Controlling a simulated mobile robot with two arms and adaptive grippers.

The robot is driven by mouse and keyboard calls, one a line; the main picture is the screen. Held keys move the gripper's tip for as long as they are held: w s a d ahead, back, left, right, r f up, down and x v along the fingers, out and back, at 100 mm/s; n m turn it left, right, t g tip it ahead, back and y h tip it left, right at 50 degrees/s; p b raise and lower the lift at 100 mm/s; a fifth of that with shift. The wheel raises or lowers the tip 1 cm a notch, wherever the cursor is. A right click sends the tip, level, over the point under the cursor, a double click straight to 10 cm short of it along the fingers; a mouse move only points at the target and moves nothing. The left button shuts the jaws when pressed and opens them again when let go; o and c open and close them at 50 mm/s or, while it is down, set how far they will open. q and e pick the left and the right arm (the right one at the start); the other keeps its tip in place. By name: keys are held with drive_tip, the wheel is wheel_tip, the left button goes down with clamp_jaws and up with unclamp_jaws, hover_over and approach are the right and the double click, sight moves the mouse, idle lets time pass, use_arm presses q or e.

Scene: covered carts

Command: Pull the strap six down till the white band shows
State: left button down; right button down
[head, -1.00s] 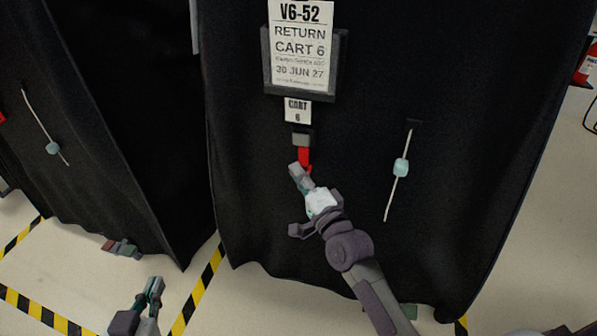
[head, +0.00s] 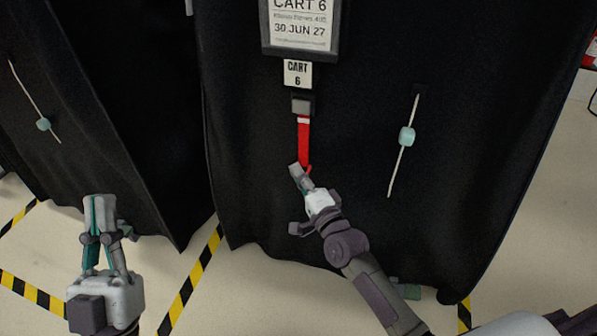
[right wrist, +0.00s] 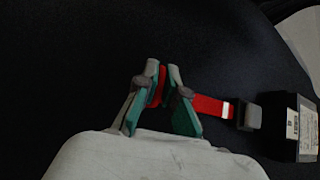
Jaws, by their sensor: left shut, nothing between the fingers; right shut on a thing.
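The red strap (head: 303,145) hangs from a grey buckle (head: 301,105) under the "CART 6" tag (head: 298,74) on the black cover. A white band (head: 303,120) shows on the strap just below the buckle; it also shows in the right wrist view (right wrist: 226,109). My right gripper (head: 300,172) is shut on the strap's lower end, and the right wrist view shows the red strap between its fingers (right wrist: 163,80). My left gripper (head: 99,200) is shut and empty, low at the left, apart from the covers.
A pale cord with a light-blue toggle (head: 407,137) hangs to the right of the strap. Another covered cart with a similar toggle (head: 43,124) stands at the left. A sign holder (head: 300,28) is above the tag. Yellow-black tape (head: 187,285) marks the floor.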

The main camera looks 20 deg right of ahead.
drive_tip(key=shift+s+a+f, duration=0.1)
drive_tip(key=shift+f, duration=0.35)
drive_tip(key=c, duration=1.3)
unclamp_jaws()
drive_tip(key=shift+c, duration=0.2)
drive_tip(key=shift+o, duration=0.5)
drive_tip(key=shift+r, duration=0.2)
drive_tip(key=v, duration=1.2)
